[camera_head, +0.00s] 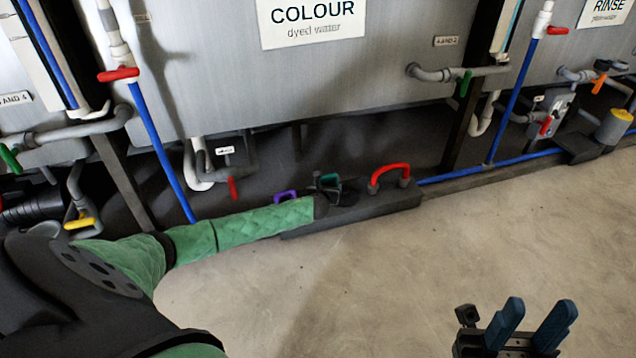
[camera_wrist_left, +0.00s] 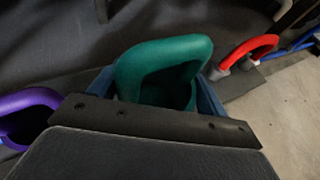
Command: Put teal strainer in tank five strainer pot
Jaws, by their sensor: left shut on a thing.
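The teal strainer shows only by its looped handle, small in the head view (camera_head: 330,179) and large in the left wrist view (camera_wrist_left: 165,52). My left gripper (camera_head: 325,190) is shut on this handle, with its blue fingers on both sides in the left wrist view (camera_wrist_left: 155,92). The strainer's body is hidden, so I cannot tell how deep it sits. The handle stands between a purple handle (camera_head: 285,196) and a red handle (camera_head: 389,172) at the long dark base (camera_head: 385,205). My right gripper (camera_head: 529,328) is open and empty over the floor.
Grey tanks stand along the back, one with a COLOUR sign (camera_head: 311,18), another with a RINSE sign (camera_head: 605,8). Grey, white and blue pipes (camera_head: 508,95) with coloured valve levers run in front. A yellow-topped cylinder (camera_head: 613,127) stands far right. The concrete floor (camera_head: 420,265) is clear.

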